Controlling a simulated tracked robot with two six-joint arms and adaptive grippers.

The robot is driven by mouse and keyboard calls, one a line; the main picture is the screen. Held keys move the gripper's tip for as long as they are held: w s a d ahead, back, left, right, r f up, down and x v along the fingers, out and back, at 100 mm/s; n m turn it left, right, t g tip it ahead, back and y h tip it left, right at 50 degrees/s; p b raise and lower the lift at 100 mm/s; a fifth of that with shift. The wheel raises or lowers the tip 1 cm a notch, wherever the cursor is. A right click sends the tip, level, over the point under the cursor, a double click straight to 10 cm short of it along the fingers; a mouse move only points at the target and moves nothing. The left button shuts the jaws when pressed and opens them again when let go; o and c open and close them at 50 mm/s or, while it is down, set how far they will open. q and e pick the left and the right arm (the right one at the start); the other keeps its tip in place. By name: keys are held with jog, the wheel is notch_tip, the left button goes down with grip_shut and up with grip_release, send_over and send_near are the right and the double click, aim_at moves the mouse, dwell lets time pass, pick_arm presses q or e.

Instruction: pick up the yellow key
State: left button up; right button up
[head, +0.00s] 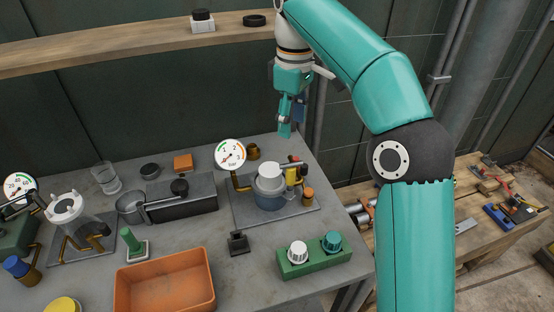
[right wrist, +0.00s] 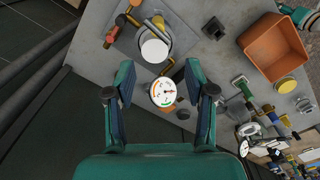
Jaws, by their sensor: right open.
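A small yellow piece (head: 291,176), which may be the yellow key, sits at the right side of a blue-grey vessel with a white lid (head: 269,171). A dark and red part lies close against it, and I cannot make out its full shape. In the right wrist view a yellow piece (right wrist: 158,21) shows beside the white lid (right wrist: 154,50). My right gripper (head: 286,130) hangs above and behind the bench, apart from the vessel. In its wrist view its fingers (right wrist: 159,68) are spread, with nothing held between them. My left gripper is not in view.
A pressure gauge (head: 230,153) and brass pipes stand beside the vessel. A green block with two knobs (head: 314,256) and an orange bin (head: 165,283) are at the front. A wooden shelf (head: 130,47) runs along the back wall. A tool bench (head: 470,235) stands at right.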

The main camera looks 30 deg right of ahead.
aim_at(292, 167)
jog(key=f+b, duration=0.1)
jog(key=f, duration=0.2)
jog(key=f+b, duration=0.1)
jog(key=f, duration=0.2)
jog(key=f+b, duration=0.1)
jog(key=f, duration=0.3)
jog(key=shift+d+f+b, duration=0.1)
jog(key=shift+d+b, duration=0.2)
jog(key=shift+b, duration=0.05)
jog(key=shift+f+b, duration=0.4)
jog(key=shift+f, duration=2.7)
grip_shut()
